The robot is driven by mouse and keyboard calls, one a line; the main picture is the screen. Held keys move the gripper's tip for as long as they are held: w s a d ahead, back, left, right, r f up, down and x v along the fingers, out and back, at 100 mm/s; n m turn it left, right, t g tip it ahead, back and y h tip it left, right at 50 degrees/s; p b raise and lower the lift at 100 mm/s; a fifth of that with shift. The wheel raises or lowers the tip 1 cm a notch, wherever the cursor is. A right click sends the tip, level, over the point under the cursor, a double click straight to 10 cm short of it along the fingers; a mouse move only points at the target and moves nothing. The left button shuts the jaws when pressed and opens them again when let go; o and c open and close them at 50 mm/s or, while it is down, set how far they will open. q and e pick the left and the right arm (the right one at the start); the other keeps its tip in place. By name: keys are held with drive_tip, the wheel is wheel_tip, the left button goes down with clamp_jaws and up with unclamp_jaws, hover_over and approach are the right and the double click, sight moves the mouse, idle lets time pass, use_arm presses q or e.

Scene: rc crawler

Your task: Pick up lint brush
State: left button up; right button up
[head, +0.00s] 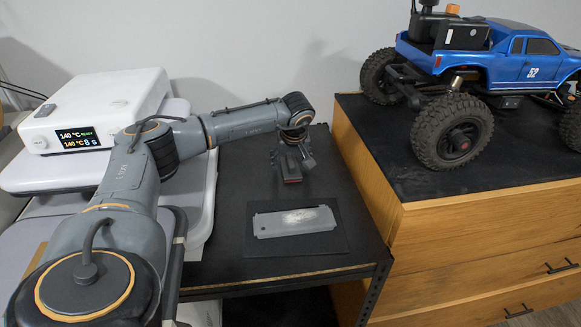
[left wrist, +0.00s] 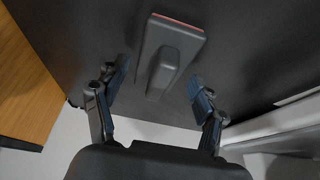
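The lint brush (left wrist: 182,37) is a dark grey block with a raised handle and a thin red edge, lying on the black table top in the left wrist view. Its handle reaches down between the fingers of my left gripper (left wrist: 158,84), which is open with a finger on either side and a gap to each. In the head view, the brush (head: 291,172) shows small and dark reddish, just below my left gripper (head: 297,158). The gripper and arm partly cover it there. My right gripper is not in view.
A grey plate (head: 294,222) lies on a black mat near the table's front. A white heat press (head: 95,112) stands left. At right, a blue RC crawler (head: 508,62) stands on a higher wooden cabinet (head: 480,235), whose side borders the black table (head: 235,200).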

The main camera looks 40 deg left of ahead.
sight(288, 157)
use_arm(q)
drive_tip(key=c, duration=0.9)
drive_tip(key=shift+r, duration=0.1)
drive_tip(key=shift+r+b, duration=0.3)
drive_tip(key=shift+r, duration=0.15)
wheel_tip(288, 157, up, 3)
drive_tip(key=shift+s+a+f+b, duration=0.1)
drive_tip(key=shift+s+f+b, duration=0.1)
drive_tip(key=shift+b, duration=0.2)
drive_tip(key=s+r+b, duration=0.1)
drive_tip(key=s+r, duration=0.2)
drive_tip(key=s, duration=0.1)
drive_tip(key=s+r+b, duration=0.1)
drive_tip(key=s+r, duration=0.2)
drive_tip(key=s, duration=0.2)
drive_tip(key=s+a+r+b, duration=0.1)
drive_tip(key=s+r, duration=0.2)
drive_tip(key=s, duration=0.1)
drive_tip(key=shift+s+a+r, duration=0.1)
drive_tip(key=shift+s+r, duration=0.1)
drive_tip(key=shift+s, duration=0.05)
